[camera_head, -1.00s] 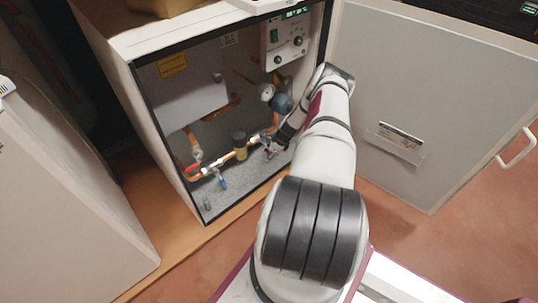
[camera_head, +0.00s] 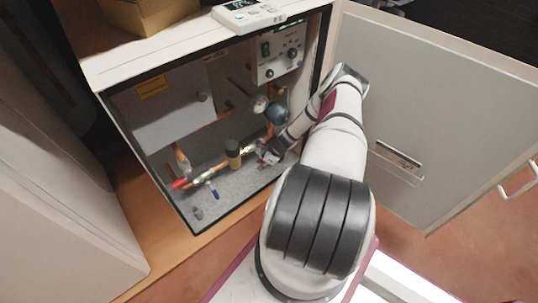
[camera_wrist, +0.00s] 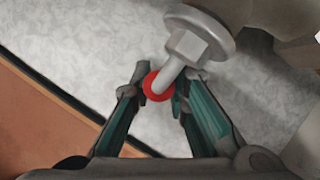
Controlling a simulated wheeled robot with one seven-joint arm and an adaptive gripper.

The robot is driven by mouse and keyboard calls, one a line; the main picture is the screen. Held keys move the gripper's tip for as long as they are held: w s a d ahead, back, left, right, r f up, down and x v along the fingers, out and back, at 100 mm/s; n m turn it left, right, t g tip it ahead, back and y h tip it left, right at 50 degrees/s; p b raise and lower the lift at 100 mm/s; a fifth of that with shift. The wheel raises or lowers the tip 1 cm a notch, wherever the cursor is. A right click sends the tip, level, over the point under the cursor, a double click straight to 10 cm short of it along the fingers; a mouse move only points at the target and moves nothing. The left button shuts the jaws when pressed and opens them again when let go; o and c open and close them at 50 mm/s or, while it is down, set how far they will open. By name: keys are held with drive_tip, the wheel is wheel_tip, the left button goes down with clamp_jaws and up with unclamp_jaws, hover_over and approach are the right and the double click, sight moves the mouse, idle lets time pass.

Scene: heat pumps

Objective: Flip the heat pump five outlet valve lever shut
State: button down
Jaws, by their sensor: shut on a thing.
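The open heat pump cabinet (camera_head: 147,183) holds copper pipes and valves low inside. My gripper (camera_head: 268,157) reaches into its lower right, by the pipe right of a brown-capped fitting (camera_head: 233,150). In the wrist view my gripper (camera_wrist: 157,84) is shut on a grey metal valve lever (camera_wrist: 172,70) with a red round end (camera_wrist: 155,86). The lever runs from a hex nut and round grey cap at the top down between the fingertips. In the head view my gripper largely hides this lever.
A red-handled valve (camera_head: 180,184) and a blue lever (camera_head: 214,193) sit further left on the pipes. A pressure gauge (camera_head: 259,104) is above my gripper. The open door (camera_head: 430,120) stands right of my arm. Another cabinet (camera_head: 60,200) is at left.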

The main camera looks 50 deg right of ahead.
drive_tip(key=shift+a, duration=0.25)
drive_tip(key=c, duration=1.5)
unclamp_jaws()
drive_tip(key=shift+d, duration=0.1)
drive_tip(key=shift+c, duration=0.2)
drive_tip(key=v, duration=1.2)
drive_tip(key=shift+s+d+f, duration=0.1)
